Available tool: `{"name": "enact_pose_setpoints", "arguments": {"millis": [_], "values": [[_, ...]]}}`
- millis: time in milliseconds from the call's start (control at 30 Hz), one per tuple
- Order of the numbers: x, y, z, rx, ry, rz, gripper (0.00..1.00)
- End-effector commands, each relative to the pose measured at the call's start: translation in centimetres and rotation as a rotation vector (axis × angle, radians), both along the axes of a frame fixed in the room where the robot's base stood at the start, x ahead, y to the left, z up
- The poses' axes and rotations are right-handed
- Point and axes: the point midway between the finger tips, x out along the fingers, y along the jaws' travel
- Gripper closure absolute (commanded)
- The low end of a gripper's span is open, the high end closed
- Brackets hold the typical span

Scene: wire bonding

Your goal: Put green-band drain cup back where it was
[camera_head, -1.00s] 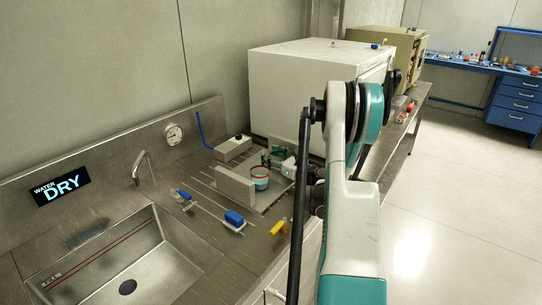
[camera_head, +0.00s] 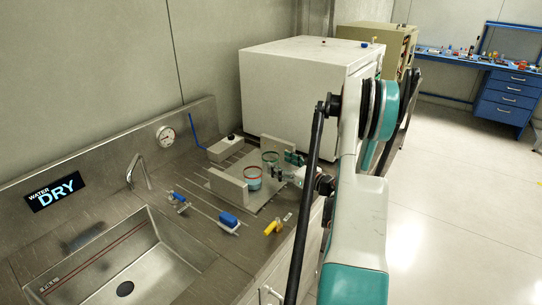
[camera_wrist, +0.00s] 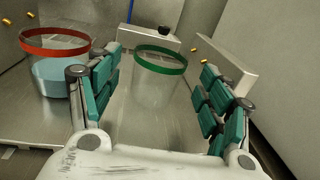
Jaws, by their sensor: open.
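The green-band drain cup (camera_wrist: 158,80) is clear and stands upright on the metal plate (camera_wrist: 40,129) in the wrist view. It looks empty. In the head view the cup (camera_head: 270,159) stands at the plate's far side, next to an upright metal wall. My gripper (camera_wrist: 160,92) is open, with a teal-padded finger on each side of the cup and apart from it. In the head view my gripper (camera_head: 286,166) is just right of the cup. A red-band cup (camera_head: 253,178) holding pale blue liquid stands to the left; it also shows in the wrist view (camera_wrist: 58,72).
Upright metal walls stand at the plate's left (camera_head: 228,187) and back (camera_head: 285,150). A large white box (camera_head: 300,90) is behind. The sink (camera_head: 135,262), blue clamps (camera_head: 228,219) and a yellow-handled part (camera_head: 272,228) are at left and front. A grey box (camera_head: 225,148) sits behind the plate.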

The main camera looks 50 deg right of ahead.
Motion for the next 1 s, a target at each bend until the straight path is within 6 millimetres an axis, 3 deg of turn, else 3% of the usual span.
{"name": "enact_pose_setpoints", "arguments": {"millis": [100,300,1000], "values": [[-1.7,0.0,0.1,0.0,0.0,-0.002,0.28],[-2.8,0.1,0.0,0.0,0.0,-0.001,0.28],[-2.8,0.1,0.0,0.0,0.0,0.0,0.28]]}}
